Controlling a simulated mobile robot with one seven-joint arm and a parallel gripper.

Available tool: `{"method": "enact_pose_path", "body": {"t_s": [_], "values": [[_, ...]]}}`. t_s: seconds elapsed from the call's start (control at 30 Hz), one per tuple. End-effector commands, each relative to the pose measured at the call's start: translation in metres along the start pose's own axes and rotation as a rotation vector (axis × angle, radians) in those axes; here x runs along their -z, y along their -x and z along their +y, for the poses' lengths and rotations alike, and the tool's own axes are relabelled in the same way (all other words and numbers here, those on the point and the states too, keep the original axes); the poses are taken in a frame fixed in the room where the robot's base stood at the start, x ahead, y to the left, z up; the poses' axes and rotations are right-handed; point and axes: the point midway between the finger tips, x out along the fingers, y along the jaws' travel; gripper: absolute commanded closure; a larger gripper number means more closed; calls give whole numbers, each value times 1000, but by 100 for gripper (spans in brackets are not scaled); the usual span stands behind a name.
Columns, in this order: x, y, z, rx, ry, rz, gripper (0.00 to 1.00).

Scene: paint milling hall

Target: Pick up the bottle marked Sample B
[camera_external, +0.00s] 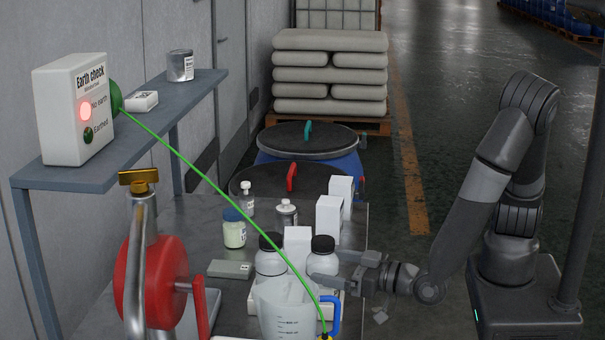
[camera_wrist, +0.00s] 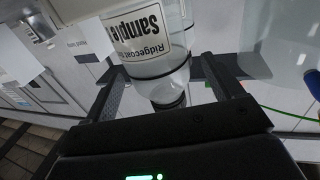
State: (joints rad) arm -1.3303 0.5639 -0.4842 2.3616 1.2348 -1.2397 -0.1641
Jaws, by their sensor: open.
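A clear bottle with a white label (camera_wrist: 150,40) stands between my fingers in the wrist view. The label shows upside down and reads "Ridgecoat" and "Sample"; the letter after it is out of sight. My gripper (camera_wrist: 163,70) is open, one finger on each side of the bottle, with no clear grip on it. In the external view, two dark-capped bottles stand on the bench, a left one (camera_external: 270,262) and a right one (camera_external: 322,258). My gripper (camera_external: 330,268) is at the right one. Their labels cannot be read there.
A clear measuring jug (camera_external: 285,308) with a blue handle stands close in front of the bottles. White boxes (camera_external: 329,215) stand behind. A green cable (camera_external: 215,190) runs from the earth check box (camera_external: 72,110) down past the bottles. A red reel (camera_external: 150,280) is at left.

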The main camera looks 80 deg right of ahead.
Motion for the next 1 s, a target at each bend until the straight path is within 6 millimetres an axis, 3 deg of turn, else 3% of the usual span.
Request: {"method": "enact_pose_path", "body": {"t_s": [0.3, 0.57, 1.0], "values": [[2, -42, 1, -2, 1, 2, 15], [2, -44, 1, -1, 0, 1, 16], [2, -43, 1, -1, 0, 1, 52]]}}
